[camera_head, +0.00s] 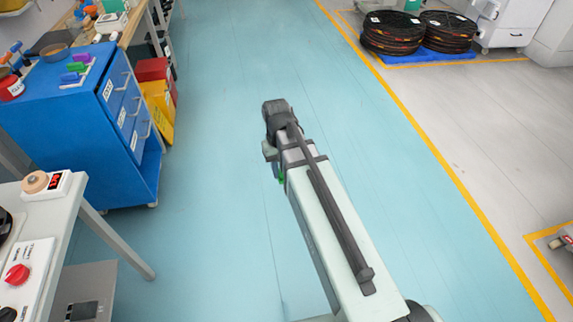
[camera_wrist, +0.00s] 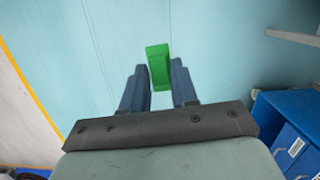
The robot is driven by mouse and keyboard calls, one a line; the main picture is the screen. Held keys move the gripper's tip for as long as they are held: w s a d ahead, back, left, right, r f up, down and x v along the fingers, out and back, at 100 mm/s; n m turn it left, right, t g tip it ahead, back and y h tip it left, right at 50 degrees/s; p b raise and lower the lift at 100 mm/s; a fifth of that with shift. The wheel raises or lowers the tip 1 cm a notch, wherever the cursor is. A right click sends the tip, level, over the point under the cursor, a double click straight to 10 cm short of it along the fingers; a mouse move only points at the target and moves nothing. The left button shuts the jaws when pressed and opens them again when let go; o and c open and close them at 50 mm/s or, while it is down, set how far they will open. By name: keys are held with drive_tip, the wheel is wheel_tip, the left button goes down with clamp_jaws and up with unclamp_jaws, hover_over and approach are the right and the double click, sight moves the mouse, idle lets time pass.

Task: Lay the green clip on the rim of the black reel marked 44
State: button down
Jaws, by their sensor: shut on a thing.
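My gripper (camera_wrist: 160,88) is shut on the green clip (camera_wrist: 158,66) in the wrist view, and the clip sticks out past the fingertips over bare floor. In the head view only a small bit of green (camera_head: 281,179) shows beside my arm, and the fingers are mostly hidden. Two stacks of black reels (camera_head: 391,34) and (camera_head: 447,31) stand on a blue base at the far right back. White labels show on their tops, but the numbers are too small to read. I cannot tell which reel is marked 44.
A blue cabinet (camera_head: 75,125) on casters stands at the left, with a tray of coloured clips (camera_head: 78,68) on top. A table (camera_head: 65,225) with a red-knobbed box is at the lower left. The blue floor (camera_head: 220,110) around my arm is clear. A yellow line (camera_head: 440,159) crosses the floor.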

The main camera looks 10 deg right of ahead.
drive_tip(key=s+a+r+n+h, duration=0.1)
drive_tip(key=s+a+r+n, duration=0.2)
drive_tip(key=a, duration=1.8)
drive_tip(key=s+a+r+n, duration=0.2)
drive_tip(key=a+r+n, duration=0.15)
drive_tip(key=a, duration=1.75)
drive_tip(key=s+a+r+n+h, duration=0.15)
drive_tip(key=a+r, duration=0.25)
drive_tip(key=a, duration=1.7)
drive_tip(key=w+a+r+m+y, duration=0.1)
drive_tip(key=a+r+m+y, duration=0.1)
drive_tip(key=a+m, duration=0.6)
drive_tip(key=w+a+r+m+g+y, duration=0.1)
drive_tip(key=a+r+m, duration=0.3)
drive_tip(key=a+m, duration=0.4)
drive_tip(key=a+y, duration=0.1)
drive_tip(key=a, duration=0.3)
drive_tip(key=shift+y, duration=0.35)
drive_tip(key=shift+f, duration=0.1)
drive_tip(key=shift+f, duration=3.2)
